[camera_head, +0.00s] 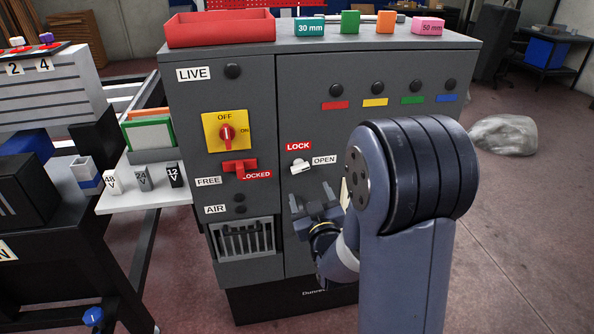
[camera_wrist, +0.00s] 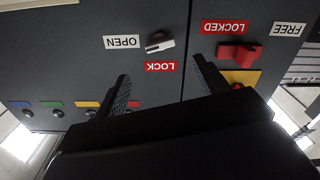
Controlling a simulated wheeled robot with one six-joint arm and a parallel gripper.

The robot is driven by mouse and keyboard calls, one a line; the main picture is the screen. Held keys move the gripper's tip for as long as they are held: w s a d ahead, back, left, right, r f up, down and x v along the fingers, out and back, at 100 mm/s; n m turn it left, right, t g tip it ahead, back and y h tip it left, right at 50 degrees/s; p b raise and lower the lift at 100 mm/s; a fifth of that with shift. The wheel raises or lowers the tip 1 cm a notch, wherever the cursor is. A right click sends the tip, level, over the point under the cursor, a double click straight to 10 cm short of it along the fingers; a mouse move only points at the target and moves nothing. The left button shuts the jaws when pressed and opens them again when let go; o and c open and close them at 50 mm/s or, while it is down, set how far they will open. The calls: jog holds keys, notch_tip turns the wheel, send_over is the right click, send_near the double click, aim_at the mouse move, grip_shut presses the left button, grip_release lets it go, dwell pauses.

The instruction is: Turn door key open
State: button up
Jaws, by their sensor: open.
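The door key (camera_head: 300,167) is a small pale grey piece on the dark grey cabinet door, below the red LOCK label (camera_head: 298,146) and left of the white OPEN label (camera_head: 324,160). In the wrist view, which is upside down, the key (camera_wrist: 158,43) lies roughly sideways, tilted a little. My gripper (camera_head: 315,199) is open and empty, below the key and in front of the door. In the wrist view its two fingers (camera_wrist: 163,82) are spread and point towards the key, with a gap between them and it. My arm hides part of the door's right side.
A red LOCKED/FREE latch (camera_head: 238,167) and a yellow rotary switch (camera_head: 226,132) sit on the panel left of the door. A red tray (camera_head: 220,28) and coloured blocks stand on top. A white shelf (camera_head: 150,200) juts out at left.

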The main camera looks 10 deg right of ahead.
aim_at(301, 170)
jog(key=w+p, duration=0.1)
jog(key=w, duration=0.9)
jog(key=shift+p, duration=0.35)
jog(key=c, duration=1)
jog(key=shift+m+b, duration=1.5)
jog(key=shift+b, duration=0.9)
jog(key=o, duration=1)
